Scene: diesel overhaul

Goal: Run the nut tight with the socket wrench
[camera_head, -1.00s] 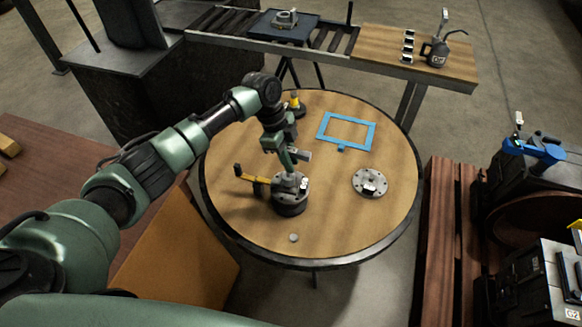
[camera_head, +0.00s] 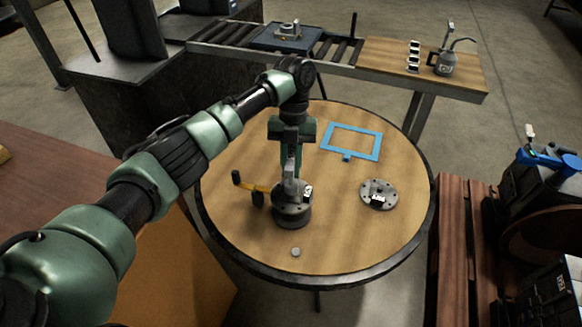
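A grey round flanged part (camera_head: 293,216) stands on the round wooden table, with a pale upright piece (camera_head: 290,187) on top. A yellow bar with black ends (camera_head: 263,187) sticks out at its left; I cannot tell if it is the socket wrench. My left gripper (camera_head: 291,160) is right above the part, pointing down, at or very near the upright piece. Its fingers are seen edge-on, so its grip is unclear. I cannot make out the nut on the part. A small grey disc (camera_head: 296,252) lies near the table's front edge. My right gripper is out of view.
A bolt-holed flange disc (camera_head: 378,194) and a blue rectangular frame (camera_head: 351,141) lie on the table's right half. Behind are a roller conveyor with a dark tray (camera_head: 286,38) and a bench with an oil can (camera_head: 443,64). The table's front right is clear.

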